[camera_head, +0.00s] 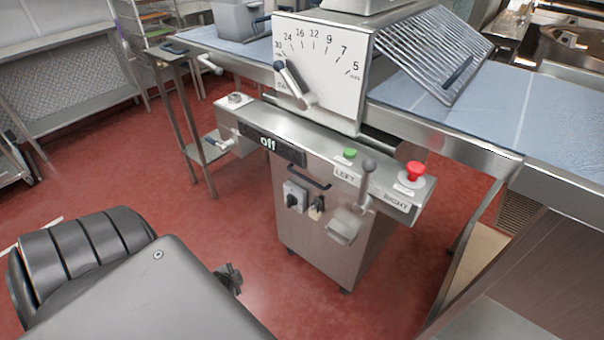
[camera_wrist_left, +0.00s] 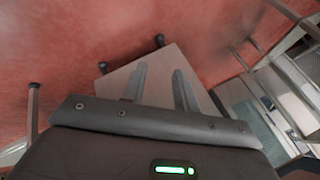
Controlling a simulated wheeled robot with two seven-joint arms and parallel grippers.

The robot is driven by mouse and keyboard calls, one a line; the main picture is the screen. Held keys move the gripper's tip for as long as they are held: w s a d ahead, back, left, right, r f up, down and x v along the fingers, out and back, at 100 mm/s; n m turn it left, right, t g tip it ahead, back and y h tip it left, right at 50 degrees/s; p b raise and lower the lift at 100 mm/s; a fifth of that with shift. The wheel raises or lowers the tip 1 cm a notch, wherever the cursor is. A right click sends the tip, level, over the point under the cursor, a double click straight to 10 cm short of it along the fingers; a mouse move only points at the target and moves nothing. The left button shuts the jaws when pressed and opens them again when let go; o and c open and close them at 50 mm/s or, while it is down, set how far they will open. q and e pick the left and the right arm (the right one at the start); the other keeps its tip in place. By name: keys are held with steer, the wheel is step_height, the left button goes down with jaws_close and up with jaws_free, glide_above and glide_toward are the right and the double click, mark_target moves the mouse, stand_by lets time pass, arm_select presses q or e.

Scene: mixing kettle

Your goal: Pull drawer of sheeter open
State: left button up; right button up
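The sheeter (camera_head: 315,60) is a steel machine with a white dial plate and a control panel marked "off", LEFT and RIGHT. Below the panel is its metal cabinet (camera_head: 320,245), with a dark bar handle (camera_head: 308,177) at the top of the front. I cannot make out a separate drawer edge; no open drawer shows. My left gripper (camera_head: 230,280) is partly hidden behind my arm, left of the cabinet and apart from it. In the left wrist view, its two fingers (camera_wrist_left: 160,88) are spread and empty, with the cabinet (camera_wrist_left: 160,70) beyond them. My right gripper is not in view.
A red button (camera_head: 413,172) and a lever (camera_head: 367,180) stand on the panel. A wooden-sided counter (camera_head: 545,255) is at right. Red floor (camera_head: 215,235) left of the cabinet is clear.

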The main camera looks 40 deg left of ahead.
arm_select(q)
steer(key=w+a+r+m+t+b, duration=0.25)
steer(key=w+a+r, duration=0.25)
steer(key=w, duration=0.3)
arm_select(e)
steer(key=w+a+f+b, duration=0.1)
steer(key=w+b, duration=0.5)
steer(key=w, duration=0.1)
arm_select(q)
steer(key=m+t+h+b, duration=0.3)
steer(key=m+t+b, duration=0.3)
steer(key=m, duration=0.4)
glide_toward(300, 174)
steer(key=shift+t, duration=0.55)
steer(key=shift+f+x, duration=0.25)
steer(key=shift+x, duration=1.45)
steer(key=shift+f+x, duration=0.3)
steer(key=shift+x, duration=1.4)
steer(key=shift+f+x, duration=0.25)
steer(key=shift+x, duration=1.45)
steer(key=shift+s, duration=0.1)
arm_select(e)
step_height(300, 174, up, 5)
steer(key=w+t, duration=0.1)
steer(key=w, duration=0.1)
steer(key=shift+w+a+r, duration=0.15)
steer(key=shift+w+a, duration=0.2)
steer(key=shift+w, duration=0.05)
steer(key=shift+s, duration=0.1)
